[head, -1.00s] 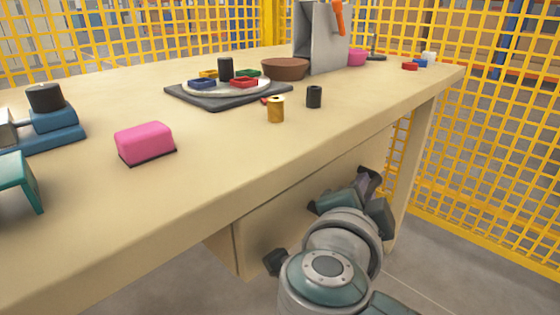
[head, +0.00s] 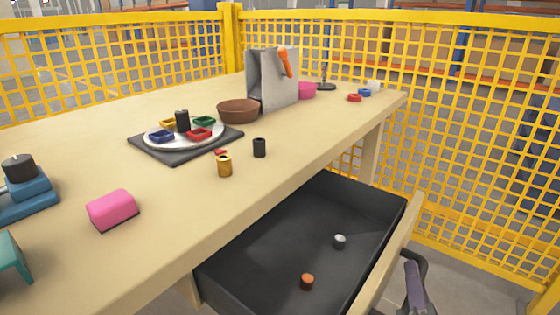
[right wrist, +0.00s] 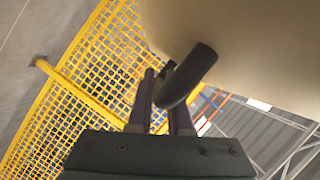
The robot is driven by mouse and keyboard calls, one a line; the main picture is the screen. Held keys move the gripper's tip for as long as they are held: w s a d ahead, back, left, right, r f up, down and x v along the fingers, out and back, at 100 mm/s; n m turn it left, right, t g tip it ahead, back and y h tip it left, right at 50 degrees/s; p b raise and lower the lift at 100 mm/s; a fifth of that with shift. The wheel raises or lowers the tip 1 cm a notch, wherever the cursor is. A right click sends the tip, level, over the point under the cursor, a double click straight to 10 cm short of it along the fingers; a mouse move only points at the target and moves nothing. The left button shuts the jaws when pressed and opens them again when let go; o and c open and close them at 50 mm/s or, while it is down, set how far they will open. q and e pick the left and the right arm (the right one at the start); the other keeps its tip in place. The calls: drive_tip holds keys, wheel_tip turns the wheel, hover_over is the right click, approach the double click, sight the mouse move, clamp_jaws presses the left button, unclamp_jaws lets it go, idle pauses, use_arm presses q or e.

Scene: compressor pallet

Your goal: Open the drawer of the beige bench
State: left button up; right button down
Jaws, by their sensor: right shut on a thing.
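The beige bench (head: 180,212) fills the left and middle of the head view. Its drawer (head: 290,240) is pulled far out, showing a dark inside. An orange-topped dark cylinder (head: 307,282) and a white-topped dark cylinder (head: 340,241) stand in it. My right gripper (head: 414,282) is at the outer side of the beige drawer front (head: 386,262), partly cut off by the frame's bottom. In the right wrist view its fingers (right wrist: 162,108) are shut on the dark curved drawer handle (right wrist: 192,75). My left gripper is not in view.
On the bench top are a pink block (head: 112,210), a dark board (head: 172,155) with a plate of coloured pieces, a brown bowl (head: 238,111) and a grey stand (head: 275,80). A yellow mesh fence (head: 470,130) runs behind and to the right.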

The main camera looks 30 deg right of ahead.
drive_tip(key=shift+s+d+p, duration=0.15)
drive_tip(key=shift+s+d, duration=0.15)
drive_tip(key=shift+s, duration=0.45)
drive_tip(key=shift+s+d+p, duration=0.15)
drive_tip(key=shift+s+d, duration=0.15)
drive_tip(key=shift+s, duration=0.4)
drive_tip(key=c, duration=0.8)
unclamp_jaws()
drive_tip(key=shift+c, duration=0.2)
drive_tip(key=shift+a, duration=0.1)
drive_tip(key=p+v, duration=0.1)
drive_tip(key=v, duration=0.9)
